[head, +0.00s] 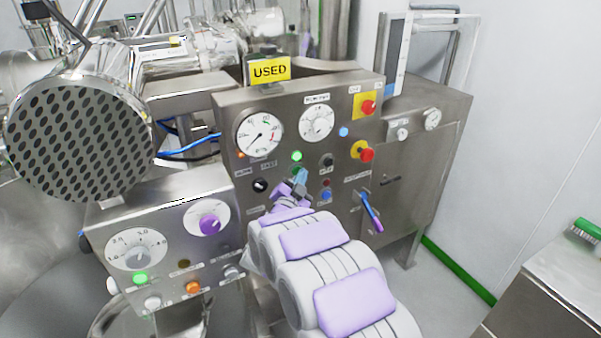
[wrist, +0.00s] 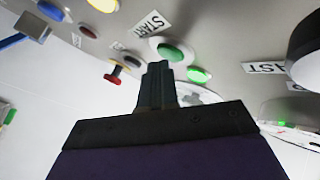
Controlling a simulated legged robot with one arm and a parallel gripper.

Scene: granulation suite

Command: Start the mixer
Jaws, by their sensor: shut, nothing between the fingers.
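The steel control panel (head: 228,115) stands in the middle of the head view, with gauges, knobs and buttons. A green button (wrist: 170,50) beside a START label (wrist: 152,23) shows in the wrist view. A lit green lamp (head: 297,156) sits close by; it also shows in the wrist view (wrist: 198,74). My gripper (head: 301,175) is shut and empty, its tips right at the panel below the lamp. In the wrist view its fingers (wrist: 157,72) point at the green button's edge. I cannot tell whether they touch it.
A blue-handled lever (head: 372,211) sticks out lower right. A lower panel (head: 170,240) with a purple knob (head: 210,223) is at left. A yellow USED sign (head: 269,70) stands on top.

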